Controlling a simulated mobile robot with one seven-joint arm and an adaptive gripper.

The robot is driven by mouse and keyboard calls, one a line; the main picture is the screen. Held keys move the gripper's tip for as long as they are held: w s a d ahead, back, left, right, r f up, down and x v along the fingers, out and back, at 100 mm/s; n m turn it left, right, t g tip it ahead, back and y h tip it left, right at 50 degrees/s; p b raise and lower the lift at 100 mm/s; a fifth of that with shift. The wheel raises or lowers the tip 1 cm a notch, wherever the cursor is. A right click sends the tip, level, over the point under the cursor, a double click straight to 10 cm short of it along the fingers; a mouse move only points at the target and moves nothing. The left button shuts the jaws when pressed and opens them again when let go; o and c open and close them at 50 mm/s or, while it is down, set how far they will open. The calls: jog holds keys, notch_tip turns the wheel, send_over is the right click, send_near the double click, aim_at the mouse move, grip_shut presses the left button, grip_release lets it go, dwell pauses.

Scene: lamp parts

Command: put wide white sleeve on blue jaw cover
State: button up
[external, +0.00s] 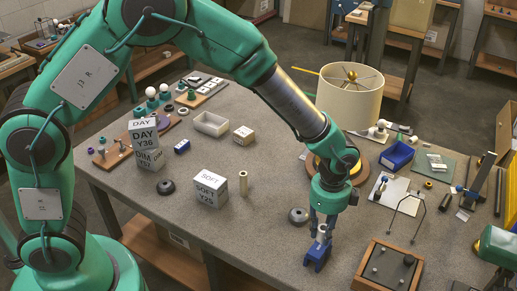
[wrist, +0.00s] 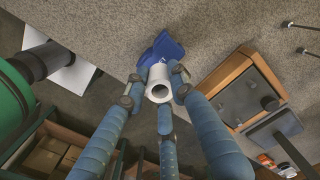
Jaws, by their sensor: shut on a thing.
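The wide white sleeve (wrist: 159,83) is a short hollow tube. My gripper (wrist: 155,88) is shut on it, with its blue fingers around the sleeve's sides. In the external view my gripper (external: 322,226) points down near the table's front edge, and the white sleeve (external: 322,232) shows between the fingers. The blue jaw cover (external: 317,254) is on the table directly below. In the wrist view the blue jaw cover (wrist: 163,49) shows behind the sleeve, partly hidden by it. The sleeve appears upright over the cover; I cannot tell whether they touch.
A wooden tray (external: 388,268) stands close on the right. A dark round ring (external: 298,215) lies just behind on the left. A cream tube (external: 243,183) and white boxes (external: 210,189) stand further left. The lamp shade (external: 350,98) is at the back. The front left table top is clear.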

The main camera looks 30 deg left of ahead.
aim_at(321, 239)
jog(key=shift+f+b, duration=0.35)
jog(key=shift+f, duration=1.4)
jog(key=shift+f, duration=0.15)
jog(key=o, duration=1)
notch_tip(321, 239, up, 12)
jog(key=shift+r+p, duration=0.15)
jog(key=shift+p, duration=0.7)
